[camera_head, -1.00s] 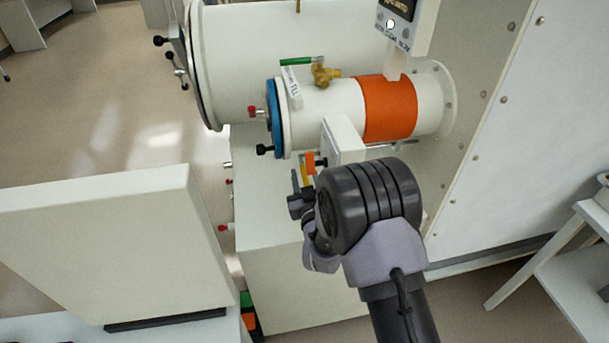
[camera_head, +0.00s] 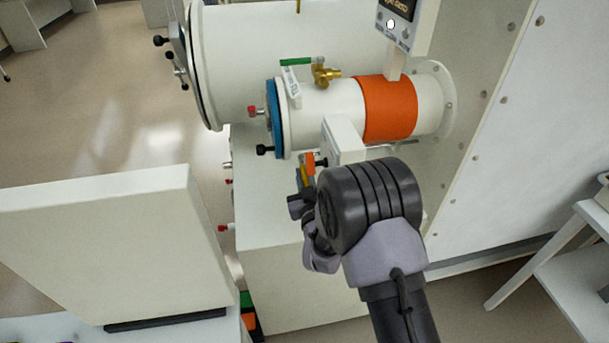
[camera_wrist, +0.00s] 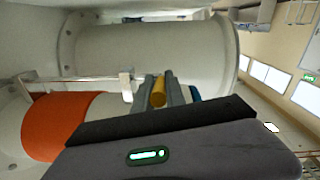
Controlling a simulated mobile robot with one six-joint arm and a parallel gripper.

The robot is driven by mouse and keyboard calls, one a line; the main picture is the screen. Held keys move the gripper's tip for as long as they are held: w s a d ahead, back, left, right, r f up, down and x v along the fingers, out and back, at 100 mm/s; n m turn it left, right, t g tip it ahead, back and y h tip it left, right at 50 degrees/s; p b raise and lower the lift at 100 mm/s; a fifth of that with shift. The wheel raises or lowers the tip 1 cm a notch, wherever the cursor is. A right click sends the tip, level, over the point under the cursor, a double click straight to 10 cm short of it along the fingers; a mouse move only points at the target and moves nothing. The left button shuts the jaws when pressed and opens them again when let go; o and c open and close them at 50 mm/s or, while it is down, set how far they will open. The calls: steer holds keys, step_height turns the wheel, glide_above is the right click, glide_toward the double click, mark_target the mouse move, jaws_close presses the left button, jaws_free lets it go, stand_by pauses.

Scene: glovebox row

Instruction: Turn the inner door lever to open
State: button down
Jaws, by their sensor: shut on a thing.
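The inner door lever shows in the head view as a small orange and yellow handle (camera_head: 309,171) beside the white box under the small chamber. In the wrist view its yellow grip (camera_wrist: 158,92) stands between my two grey fingers. My gripper (camera_wrist: 160,88) is shut on that yellow grip. In the head view my gripper (camera_head: 303,179) is partly hidden by my dark wrist. The small white chamber (camera_head: 325,108) has an orange band and a blue-ringed door at its left end. The inner door itself cannot be made out.
A large white chamber (camera_head: 245,45) lies behind the small one. A green-handled brass valve (camera_head: 325,73) sits on top of the small chamber. A display (camera_head: 398,22) stands above the orange band. A white panel (camera_head: 115,245) is at left; a white table (camera_head: 580,262) is at right.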

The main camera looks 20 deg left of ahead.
steer(key=shift+r, duration=0.1)
stand_by(0.7)
steer(key=r+g+p, duration=0.1)
steer(key=p, duration=0.2)
steer(key=shift+r+h, duration=0.4)
steer(key=shift+r+g+h+p, duration=0.15)
steer(key=shift+g+h+p, duration=0.15)
steer(key=shift+g+p, duration=0.5)
steer(key=shift+f, duration=0.2)
steer(key=c, duration=1.4)
jaws_free()
steer(key=shift+s, duration=0.1)
steer(key=v, duration=1.7)
steer(key=shift+s+d, duration=0.1)
